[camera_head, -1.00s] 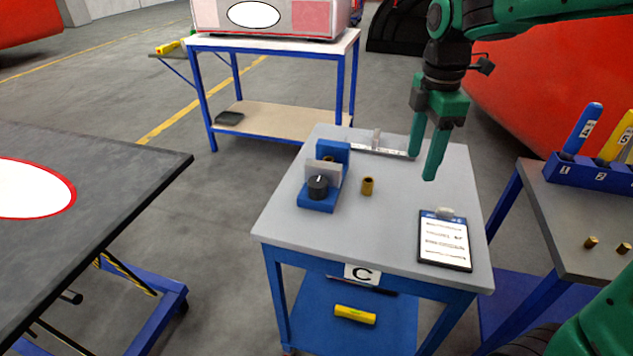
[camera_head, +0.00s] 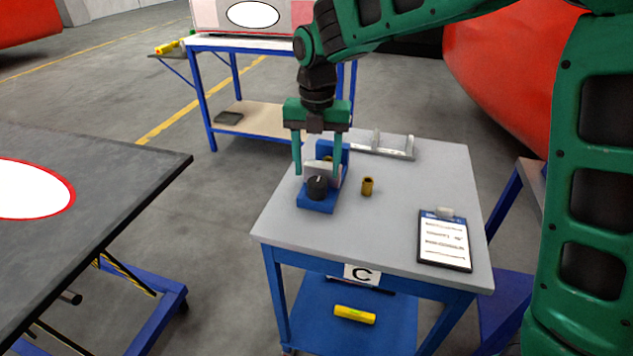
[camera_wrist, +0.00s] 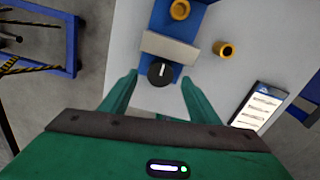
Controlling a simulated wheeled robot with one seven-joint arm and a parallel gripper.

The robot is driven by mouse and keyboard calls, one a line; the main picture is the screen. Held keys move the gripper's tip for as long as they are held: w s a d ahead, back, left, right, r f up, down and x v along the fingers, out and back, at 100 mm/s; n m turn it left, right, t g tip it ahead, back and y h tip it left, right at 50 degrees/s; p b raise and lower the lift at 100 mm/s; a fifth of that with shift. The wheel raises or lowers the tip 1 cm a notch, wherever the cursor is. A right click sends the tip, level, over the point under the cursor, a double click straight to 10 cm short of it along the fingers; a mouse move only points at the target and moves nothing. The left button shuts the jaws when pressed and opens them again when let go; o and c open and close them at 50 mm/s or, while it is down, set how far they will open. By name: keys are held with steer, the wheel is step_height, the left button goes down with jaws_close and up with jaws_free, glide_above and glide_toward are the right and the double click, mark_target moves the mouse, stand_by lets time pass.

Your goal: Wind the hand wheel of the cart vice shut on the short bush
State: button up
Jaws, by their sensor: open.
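The cart vice (camera_head: 318,203) is a blue base with a grey sliding jaw (camera_wrist: 170,48) and a blue fixed jaw behind. Its black hand wheel (camera_head: 317,187), with a white mark, faces front; it also shows in the wrist view (camera_wrist: 161,74). A brass bush (camera_wrist: 180,9) sits between the jaws, with a gap showing between it and the grey jaw; my gripper partly hides it in the head view. My gripper (camera_head: 317,172) is open and empty over the vice. In the wrist view its fingertips lie on either side of the wheel, apart from it.
A second brass bush (camera_head: 367,187) stands on the grey cart top (camera_head: 390,215) right of the vice. A clipboard (camera_head: 444,240) lies at the front right, and a grey metal rack (camera_head: 385,152) at the back.

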mark_target(317, 181)
steer(key=shift+f, duration=2.7)
steer(key=shift+c, duration=0.4)
steer(key=c, duration=1)
